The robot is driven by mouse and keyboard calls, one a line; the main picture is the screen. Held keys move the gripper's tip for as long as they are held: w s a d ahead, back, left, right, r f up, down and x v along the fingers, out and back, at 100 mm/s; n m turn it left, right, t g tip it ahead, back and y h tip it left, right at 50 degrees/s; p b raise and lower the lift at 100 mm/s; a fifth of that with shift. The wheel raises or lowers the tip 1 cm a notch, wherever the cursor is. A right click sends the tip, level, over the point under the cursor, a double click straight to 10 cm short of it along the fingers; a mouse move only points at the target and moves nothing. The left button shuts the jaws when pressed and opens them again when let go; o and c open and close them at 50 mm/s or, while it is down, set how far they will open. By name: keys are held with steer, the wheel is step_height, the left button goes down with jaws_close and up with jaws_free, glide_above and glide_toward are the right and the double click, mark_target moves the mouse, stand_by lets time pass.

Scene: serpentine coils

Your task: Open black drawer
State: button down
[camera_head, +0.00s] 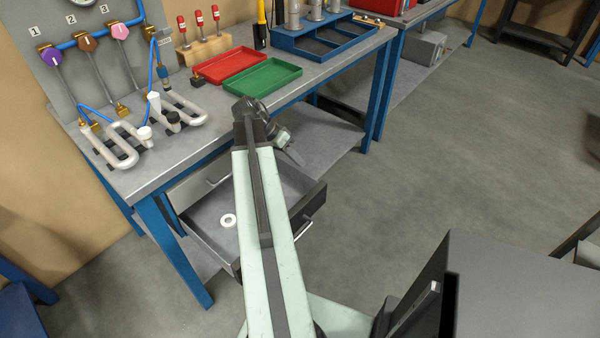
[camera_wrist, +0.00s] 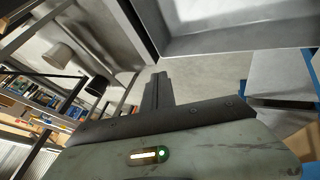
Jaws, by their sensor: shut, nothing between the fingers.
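The black drawer (camera_head: 312,203) under the workbench stands pulled out in the head view. Its dark front faces right and carries a silver bar handle (camera_head: 303,229). A white ring (camera_head: 228,220) lies on its grey floor. My arm crosses over the drawer and hides part of its inside and front. My gripper (camera_head: 297,157) is above the drawer's far end, apart from the handle, shut and empty. In the wrist view the closed fingers (camera_wrist: 157,92) point at grey floor, with a grey tray-like edge, likely the drawer, at upper right.
The workbench (camera_head: 325,72) holds a red tray (camera_head: 223,64), a green tray (camera_head: 263,78), red-handled tools, a blue rack and pipe coils (camera_head: 110,148) by a numbered valve panel. Blue legs (camera_head: 172,245) flank the drawer.

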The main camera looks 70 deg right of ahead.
mark_target(323, 185)
steer(key=b+x, duration=0.8)
steer(key=x, duration=0.1)
steer(key=shift+f, duration=0.35)
steer(key=shift+d, duration=0.15)
steer(key=s, duration=0.1)
steer(key=s+a, duration=0.1)
steer(key=s, duration=0.2)
steer(key=shift+s+a, duration=0.25)
steer(key=shift+a, duration=0.05)
